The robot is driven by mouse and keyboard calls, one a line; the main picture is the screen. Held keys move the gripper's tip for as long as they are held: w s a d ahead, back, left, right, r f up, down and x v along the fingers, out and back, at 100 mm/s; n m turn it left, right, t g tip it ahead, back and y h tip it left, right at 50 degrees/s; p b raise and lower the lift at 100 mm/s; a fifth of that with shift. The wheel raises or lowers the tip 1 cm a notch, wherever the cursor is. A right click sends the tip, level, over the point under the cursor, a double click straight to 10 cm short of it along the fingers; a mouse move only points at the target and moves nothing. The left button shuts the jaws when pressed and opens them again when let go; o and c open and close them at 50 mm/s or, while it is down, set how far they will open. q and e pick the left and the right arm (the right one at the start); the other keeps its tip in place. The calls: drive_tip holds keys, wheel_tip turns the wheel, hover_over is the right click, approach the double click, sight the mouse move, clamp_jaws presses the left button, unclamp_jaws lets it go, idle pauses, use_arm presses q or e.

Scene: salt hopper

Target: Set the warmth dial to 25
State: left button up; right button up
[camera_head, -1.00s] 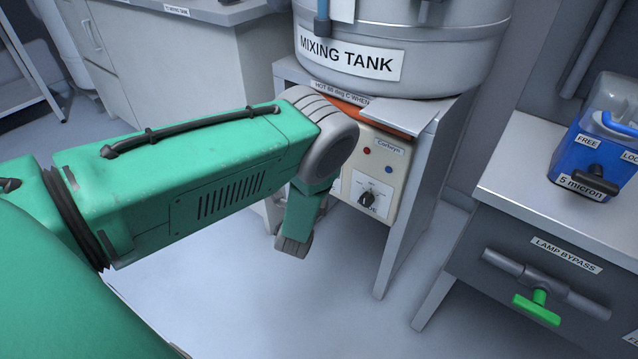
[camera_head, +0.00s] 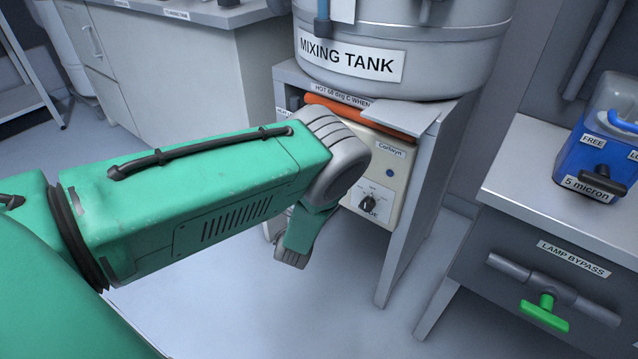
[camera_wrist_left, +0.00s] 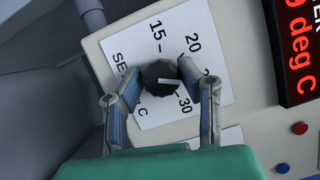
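The warmth dial (camera_wrist_left: 160,76) is a black knob on a white plate (camera_wrist_left: 140,52) marked 15, 20 and 30, with one number partly covered. Its white pointer line points right in the wrist view, between 20 and 30, toward the partly covered number. My left gripper (camera_wrist_left: 160,72) has one finger on each side of the knob, close to it. I cannot tell whether both fingers touch it. In the head view my left arm (camera_head: 200,190) hides the dial and the fingers. My right gripper is in neither view.
A red "deg C" display (camera_wrist_left: 297,50), a red button (camera_wrist_left: 300,128) and a blue button (camera_wrist_left: 283,168) are beside the dial. Another black knob (camera_head: 367,203) shows in the head view. The mixing tank (camera_head: 400,50) stands above, over an orange part (camera_head: 345,108).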

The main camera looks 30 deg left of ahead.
use_arm(q)
drive_tip(key=shift+o, duration=1.2)
drive_tip(key=shift+s+d+f, duration=0.15)
drive_tip(key=shift+f, duration=0.15)
drive_tip(key=shift+r, duration=0.15)
drive_tip(key=v, duration=1.1)
drive_tip(key=shift+s, duration=0.4)
